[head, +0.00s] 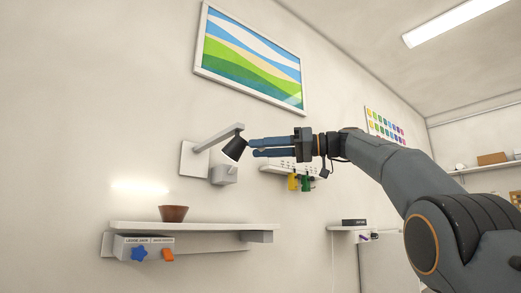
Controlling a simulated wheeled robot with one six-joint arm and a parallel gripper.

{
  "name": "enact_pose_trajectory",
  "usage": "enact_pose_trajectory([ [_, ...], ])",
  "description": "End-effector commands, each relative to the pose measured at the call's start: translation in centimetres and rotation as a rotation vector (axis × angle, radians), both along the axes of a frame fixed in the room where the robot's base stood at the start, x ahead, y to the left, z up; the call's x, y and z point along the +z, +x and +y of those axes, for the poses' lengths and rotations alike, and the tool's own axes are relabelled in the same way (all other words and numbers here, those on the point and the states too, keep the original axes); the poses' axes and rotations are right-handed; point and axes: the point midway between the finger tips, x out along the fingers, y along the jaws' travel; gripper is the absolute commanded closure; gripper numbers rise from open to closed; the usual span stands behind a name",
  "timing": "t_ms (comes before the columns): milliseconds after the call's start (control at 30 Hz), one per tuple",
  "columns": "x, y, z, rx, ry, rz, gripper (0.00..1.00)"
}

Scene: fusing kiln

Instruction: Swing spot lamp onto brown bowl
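The spot lamp (235,148) has a black head hanging from the end of a pale arm, which reaches right from a square wall plate. The head tilts down. A bright patch of light lies on the wall, left of the lamp and above the bowl. The brown bowl (173,213) stands upright on the white shelf, below and left of the lamp. My gripper (251,148) points left, its blue fingertips close to the right side of the lamp head. A narrow gap shows between the fingers, with nothing visible in it. I cannot tell whether they touch the lamp.
The white shelf (215,226) has a box with blue and orange shapes below it. A small grey box is on the wall beneath the lamp. A rack (275,168) with yellow and green items hangs behind my gripper. A framed picture (250,58) hangs above.

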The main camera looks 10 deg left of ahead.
Motion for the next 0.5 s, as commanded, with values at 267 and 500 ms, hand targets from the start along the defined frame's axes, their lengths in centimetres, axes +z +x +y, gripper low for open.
enact_pose_trajectory([
  [267, -0.2, 0.4, -4.3, -0.003, -0.001, -0.001, 0.63],
  [500, 0.0, 0.5, -7.0, -0.001, 0.000, -0.002, 0.63],
])
